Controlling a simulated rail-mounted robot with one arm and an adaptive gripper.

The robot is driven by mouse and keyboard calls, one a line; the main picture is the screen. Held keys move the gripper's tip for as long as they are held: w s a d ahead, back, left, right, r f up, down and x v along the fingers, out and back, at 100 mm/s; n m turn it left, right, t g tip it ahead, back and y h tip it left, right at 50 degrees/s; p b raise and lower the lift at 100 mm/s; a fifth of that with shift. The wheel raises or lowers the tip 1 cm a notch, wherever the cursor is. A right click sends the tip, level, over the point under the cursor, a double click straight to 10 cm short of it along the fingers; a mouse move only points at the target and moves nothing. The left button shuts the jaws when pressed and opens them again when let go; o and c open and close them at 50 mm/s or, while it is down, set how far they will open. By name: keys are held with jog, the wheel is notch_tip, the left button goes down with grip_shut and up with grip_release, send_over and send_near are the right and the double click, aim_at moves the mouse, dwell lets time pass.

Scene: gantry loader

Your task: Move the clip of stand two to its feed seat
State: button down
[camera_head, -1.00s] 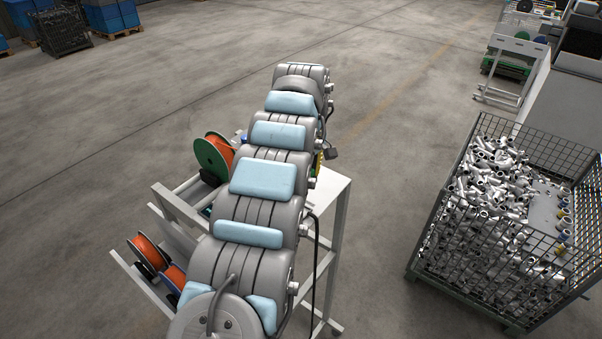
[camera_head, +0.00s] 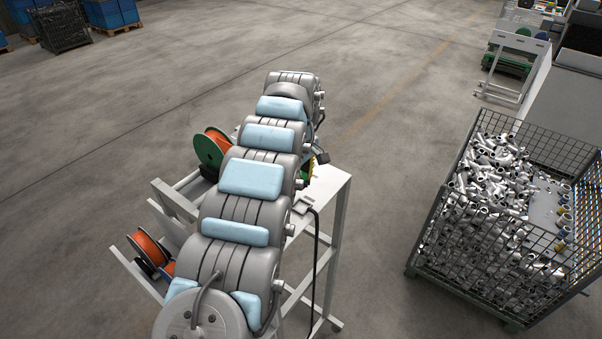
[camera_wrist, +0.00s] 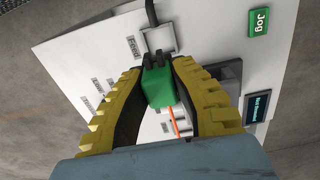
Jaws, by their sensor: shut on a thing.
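In the wrist view my gripper (camera_wrist: 158,68) has its yellow fingers closed on a green clip (camera_wrist: 158,88). A short orange strand (camera_wrist: 174,122) shows just below the clip. Beyond the clip is a white panel (camera_wrist: 85,45) with a printed "Feed" label (camera_wrist: 131,47). A pale block (camera_wrist: 158,38) with a black cable sits beside that label, just above the clip in the picture. Whether the clip touches the block or panel cannot be told. In the head view my arm covers much of the stand (camera_head: 335,184); only a bit of yellow gripper (camera_head: 308,172) shows.
The panel has a green "Jog" sign (camera_wrist: 261,22) and a small dark display (camera_wrist: 257,108). Orange reels, one with a green flange (camera_head: 208,150), sit on the stand's left. A mesh crate of metal parts (camera_head: 425,262) stands right. Open floor lies between.

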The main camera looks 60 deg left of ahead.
aim_at(301, 207)
jog(key=shift+f+b, duration=0.3)
jog(key=shift+f, duration=4.05)
jog(key=c, duration=1)
grip_release()
jog(key=shift+o, duration=0.2)
notch_tip(301, 207, up, 10)
jog(key=shift+r, duration=1)
